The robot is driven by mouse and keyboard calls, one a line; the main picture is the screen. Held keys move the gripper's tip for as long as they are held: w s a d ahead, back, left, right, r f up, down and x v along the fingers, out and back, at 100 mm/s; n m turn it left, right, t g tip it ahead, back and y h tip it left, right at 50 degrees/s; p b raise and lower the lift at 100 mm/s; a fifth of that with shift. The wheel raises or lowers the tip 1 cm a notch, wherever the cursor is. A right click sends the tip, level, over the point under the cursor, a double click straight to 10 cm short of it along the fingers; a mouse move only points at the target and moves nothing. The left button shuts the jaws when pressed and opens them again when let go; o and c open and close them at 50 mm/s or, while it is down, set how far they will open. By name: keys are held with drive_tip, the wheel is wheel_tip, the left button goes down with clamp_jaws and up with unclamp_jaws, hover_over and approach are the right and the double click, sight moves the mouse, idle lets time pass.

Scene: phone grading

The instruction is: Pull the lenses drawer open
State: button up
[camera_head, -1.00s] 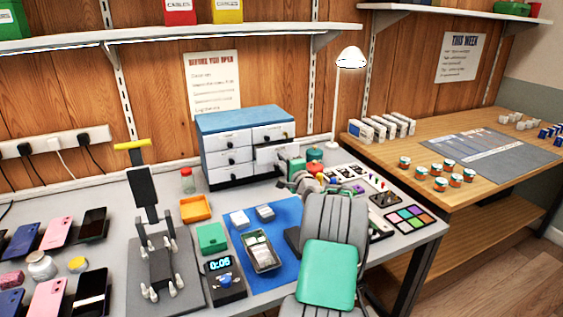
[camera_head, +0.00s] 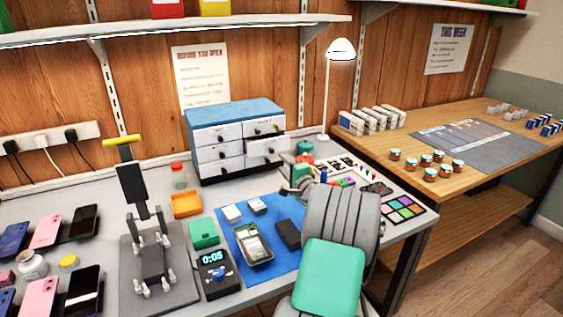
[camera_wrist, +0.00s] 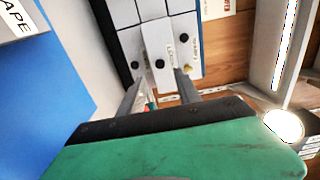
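The small drawer cabinet (camera_head: 218,158) with a blue top and white fronts stands at the back of the bench. One right-hand drawer (camera_head: 262,152) juts out, part open; the other fronts look shut. In the wrist view a jutting drawer front (camera_wrist: 154,42) has a dark round knob (camera_wrist: 159,63). Its label is too blurred to read surely. My gripper (camera_wrist: 158,90) is open, its two fingers apart on either side of and short of that knob. I see nothing held. In the head view my arm largely hides the gripper.
A blue mat (camera_head: 262,268) with trays and a green box (camera_head: 204,233) lie in front of the cabinet. A lamp (camera_head: 341,50) stands right of it. Small parts and colour swatches (camera_head: 403,208) crowd the bench right of my arm.

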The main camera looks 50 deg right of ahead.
sight(272, 152)
drive_tip(key=shift+w, duration=0.1)
drive_tip(key=w+n+g+h+p, duration=0.1)
drive_tip(key=w+n+h+p, duration=0.1)
drive_tip(key=n+p, duration=0.1)
drive_tip(key=w+d+n+g+h+p, duration=0.1)
drive_tip(key=w+n+h+p, duration=0.1)
drive_tip(key=n, duration=0.4)
drive_tip(key=w+d+n+g+h+p, duration=0.1)
drive_tip(key=w+n+h+p, duration=0.1)
drive_tip(key=p, duration=0.4)
drive_tip(key=shift+w+n+g, duration=0.4)
drive_tip(key=shift+w+n, duration=0.45)
drive_tip(key=shift+n, duration=0.35)
drive_tip(key=shift+c, duration=0.3)
clamp_jaws()
